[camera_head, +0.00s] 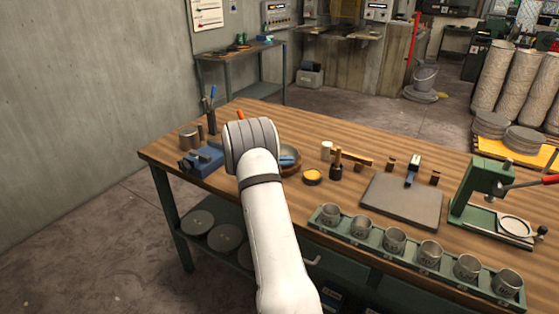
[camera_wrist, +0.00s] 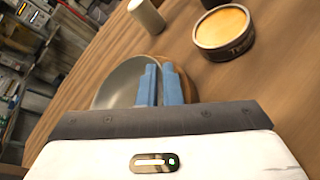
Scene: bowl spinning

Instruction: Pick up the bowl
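The bowl (camera_wrist: 121,83) is a shallow grey metal dish in the wrist view, just beyond my gripper, with a brown round wooden piece (camera_wrist: 188,88) showing at its right side. My gripper (camera_wrist: 161,68) has two blue fingers close together at the bowl's right edge. The left finger lies over the inside and the right one over the outer side, so the rim appears pinched between them. The exact contact is hidden by the fingers. In the head view the bowl (camera_head: 292,158) is largely hidden behind my arm, and a blue finger (camera_head: 287,159) shows over it. I cannot tell whether the bowl is lifted.
A yellow-topped tin (camera_wrist: 224,30) and a pale cylinder (camera_wrist: 147,15) stand near the bowl. A blue vise (camera_head: 203,162) is left of my arm. A green rack of metal cups (camera_head: 395,240) lies along the front edge, with a grey plate (camera_head: 402,202) behind.

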